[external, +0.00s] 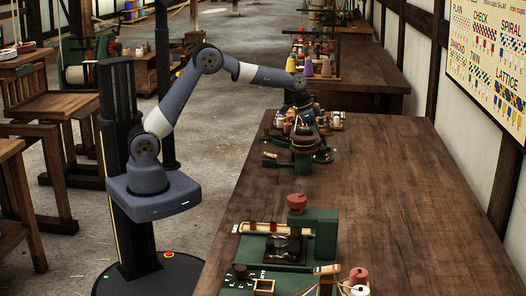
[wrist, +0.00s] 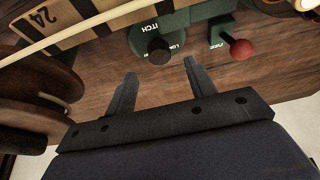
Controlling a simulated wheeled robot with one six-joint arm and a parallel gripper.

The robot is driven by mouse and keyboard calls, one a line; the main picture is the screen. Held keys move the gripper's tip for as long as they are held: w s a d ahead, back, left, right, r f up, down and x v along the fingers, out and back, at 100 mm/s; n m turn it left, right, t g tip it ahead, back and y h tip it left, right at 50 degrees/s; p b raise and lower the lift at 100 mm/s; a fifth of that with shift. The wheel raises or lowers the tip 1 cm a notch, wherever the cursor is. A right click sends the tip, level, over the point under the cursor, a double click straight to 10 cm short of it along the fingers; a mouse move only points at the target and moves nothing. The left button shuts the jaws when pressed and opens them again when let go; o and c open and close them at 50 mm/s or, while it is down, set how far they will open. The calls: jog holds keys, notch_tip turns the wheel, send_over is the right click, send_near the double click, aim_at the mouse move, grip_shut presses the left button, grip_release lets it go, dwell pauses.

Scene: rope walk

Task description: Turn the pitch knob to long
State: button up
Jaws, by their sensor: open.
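The pitch knob (wrist: 159,50) is a dark round knob on a green panel (wrist: 183,23) in the wrist view. Lettering ending in "ITCH" shows above it and part of a word starting "LO" shows at its right; the rest is hidden or too small to read. My gripper (wrist: 159,68) is open, with its two fingers apart and nothing between them. The knob lies just beyond the fingertips, roughly centred between them and apart from both. In the external view my gripper (external: 301,116) is over the far green machine (external: 322,156); the knob cannot be made out there.
A red ball-ended lever (wrist: 239,49) stands right of the knob. Large brown round parts (wrist: 35,100) are at left. A nearer green machine (external: 318,225) stands on the bench (external: 400,210), with clear wood between.

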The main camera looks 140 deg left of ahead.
aim_at(322, 148)
jog(key=x, duration=0.5)
jog(key=shift+f, duration=0.1)
jog(key=c, duration=1)
jog(key=shift+o, duration=0.2)
jog(key=shift+n, duration=0.3)
jog(key=n, duration=0.2)
jog(key=n+g+p, duration=0.1)
jog(key=shift+w+d+n+y, duration=0.1)
jog(key=shift+w+n+y, duration=0.05)
jog(key=shift+n+y, duration=0.25)
jog(key=shift+w+n+g, duration=0.1)
jog(key=shift+n+g, duration=1)
jog(key=shift+n, duration=1.1)
